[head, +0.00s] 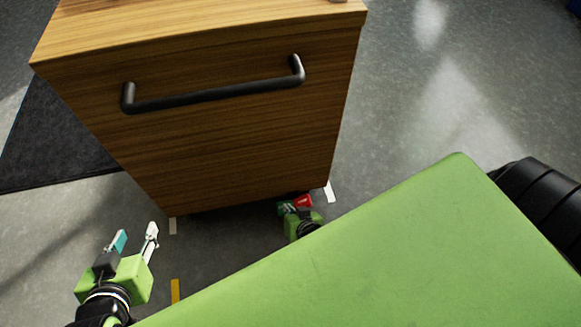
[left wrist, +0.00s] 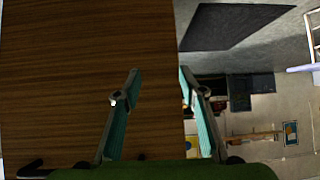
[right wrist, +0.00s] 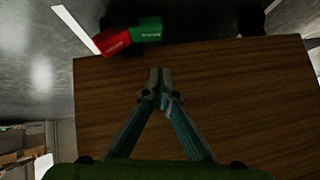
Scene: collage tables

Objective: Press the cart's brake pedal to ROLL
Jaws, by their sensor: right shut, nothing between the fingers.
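The wooden cart (head: 230,145) stands in front of me with a black bar handle (head: 215,94) on its face. Its brake pedal has a red half (head: 304,200) and a green half (right wrist: 147,29) and sits low under the cart's bottom edge. The green half has a label too small to read; I cannot tell which half is pressed down. My right gripper (right wrist: 160,74) is shut and empty, close to the pedal; in the right wrist view its tips appear just below the pedal, with a gap. My left gripper (head: 137,234) is open and empty, left of the cart's lower front.
A dark mat (head: 55,140) lies on the floor left of the cart. My own green body covers the lower right of the head view. The floor right of the cart is clear.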

